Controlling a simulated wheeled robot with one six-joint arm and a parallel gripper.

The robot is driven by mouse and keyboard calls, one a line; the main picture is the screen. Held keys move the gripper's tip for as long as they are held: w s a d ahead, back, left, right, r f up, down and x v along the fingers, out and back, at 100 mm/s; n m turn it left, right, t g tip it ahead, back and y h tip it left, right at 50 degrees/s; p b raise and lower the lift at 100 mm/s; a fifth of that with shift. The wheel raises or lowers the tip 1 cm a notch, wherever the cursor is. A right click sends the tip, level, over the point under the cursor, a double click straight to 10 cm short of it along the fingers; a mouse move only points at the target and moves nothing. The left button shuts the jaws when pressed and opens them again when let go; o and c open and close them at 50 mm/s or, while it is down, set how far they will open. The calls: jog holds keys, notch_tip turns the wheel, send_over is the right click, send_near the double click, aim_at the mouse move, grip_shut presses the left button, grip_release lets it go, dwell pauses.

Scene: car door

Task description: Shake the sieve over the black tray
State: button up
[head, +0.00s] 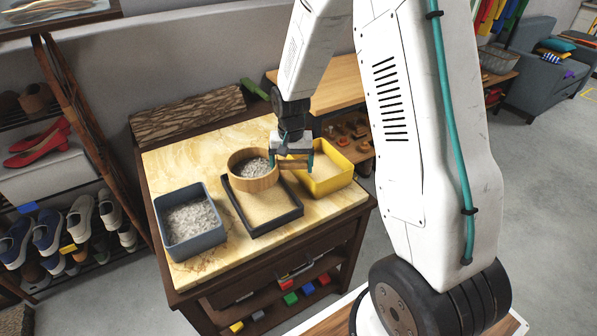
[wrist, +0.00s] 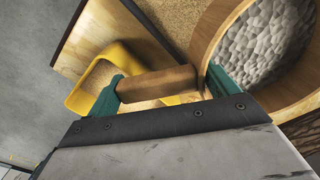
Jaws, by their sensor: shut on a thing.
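The sieve (head: 251,170) is a round wooden-rimmed sieve with grey pebbles inside. It is held above the black tray (head: 287,218), over the tray's back part. My gripper (head: 292,161) is shut on the sieve's wooden handle. In the wrist view the green fingers of my gripper (wrist: 160,88) stand at either end of the handle (wrist: 158,84), and the sieve's bowl (wrist: 205,40) with pebbles is at the upper right. The black tray holds a layer of tan, sand-like grains. Part of the tray is hidden under the sieve.
A grey-blue bin (head: 186,247) with grey pebbles stands left of the tray. A yellow bin (head: 344,178) with tan grains stands right of it, close to my gripper. They stand on a marble-topped table (head: 180,163). A shoe rack (head: 70,262) is at the left.

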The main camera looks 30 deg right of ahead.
jog(key=s, duration=0.6)
jog(key=shift+r, duration=0.1)
dwell(1.3)
notch_tip(320, 180, up, 5)
jog(key=shift+f, duration=0.1)
dwell(0.5)
